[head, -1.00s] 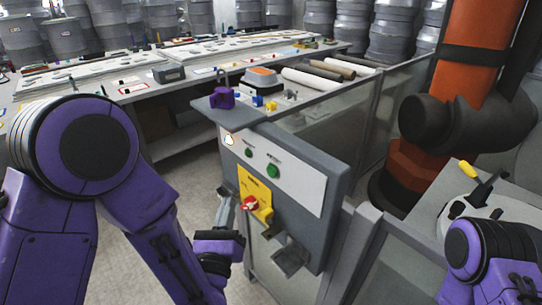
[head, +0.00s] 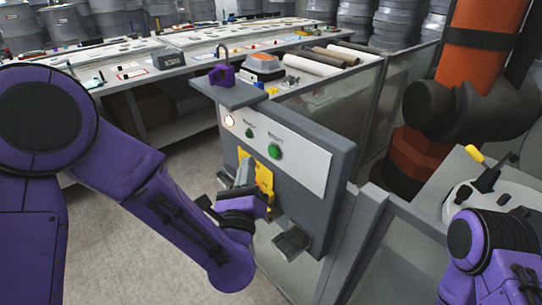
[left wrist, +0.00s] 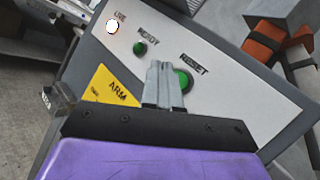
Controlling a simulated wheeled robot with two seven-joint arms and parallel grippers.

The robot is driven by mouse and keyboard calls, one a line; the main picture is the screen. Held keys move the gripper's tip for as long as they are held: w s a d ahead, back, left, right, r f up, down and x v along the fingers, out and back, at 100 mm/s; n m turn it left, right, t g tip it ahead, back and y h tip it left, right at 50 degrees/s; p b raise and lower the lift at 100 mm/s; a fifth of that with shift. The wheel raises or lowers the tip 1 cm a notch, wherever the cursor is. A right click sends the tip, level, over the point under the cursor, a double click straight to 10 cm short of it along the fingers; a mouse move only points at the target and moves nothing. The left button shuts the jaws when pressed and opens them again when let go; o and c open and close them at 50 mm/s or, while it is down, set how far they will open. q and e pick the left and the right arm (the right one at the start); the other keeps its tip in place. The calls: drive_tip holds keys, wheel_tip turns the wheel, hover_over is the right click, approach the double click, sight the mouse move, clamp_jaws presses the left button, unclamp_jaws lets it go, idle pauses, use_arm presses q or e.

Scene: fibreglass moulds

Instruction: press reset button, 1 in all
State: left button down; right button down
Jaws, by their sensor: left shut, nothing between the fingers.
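The green reset button (head: 274,152) is on the white face of the grey control box (head: 344,170), on the right of the smaller green ready button (head: 249,133). In the left wrist view the reset button (left wrist: 186,82), under the word RESET, is partly hidden behind my fingers. My left gripper (head: 245,165) is shut and empty, in front of the yellow plate and lower left of the reset button in the head view. In the left wrist view its fingertips (left wrist: 158,66) overlap the button's left side. I cannot see any contact. My right gripper is not clearly visible.
The yellow ARM plate (left wrist: 110,92) is beside my fingers. A grey bracket (head: 291,242) sticks out low on the box. A shelf with a purple padlock-like object (head: 221,76) tops it. Glass fencing (head: 410,245) and an orange robot arm (head: 475,70) stand to the right.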

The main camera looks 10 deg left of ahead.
sight(273, 152)
use_arm(q)
drive_tip(key=w+d, duration=0.2)
drive_tip(key=shift+w, duration=0.3)
drive_tip(key=shift+w+d+b, duration=0.1)
drive_tip(key=shift+d+b, duration=0.05)
drive_tip(key=shift+b, duration=0.25)
idle(1.5)
drive_tip(key=shift+w+d, duration=0.15)
drive_tip(key=shift+w, duration=0.1)
drive_tip(key=shift+w+d+b, duration=0.25)
drive_tip(key=shift+w+b, duration=0.05)
idle(0.7)
drive_tip(key=shift+s+a, duration=0.1)
drive_tip(key=shift+s, duration=0.05)
drive_tip(key=shift+s+a+b, duration=0.35)
drive_tip(key=shift+s+a, duration=0.05)
drive_tip(key=shift+s, duration=0.1)
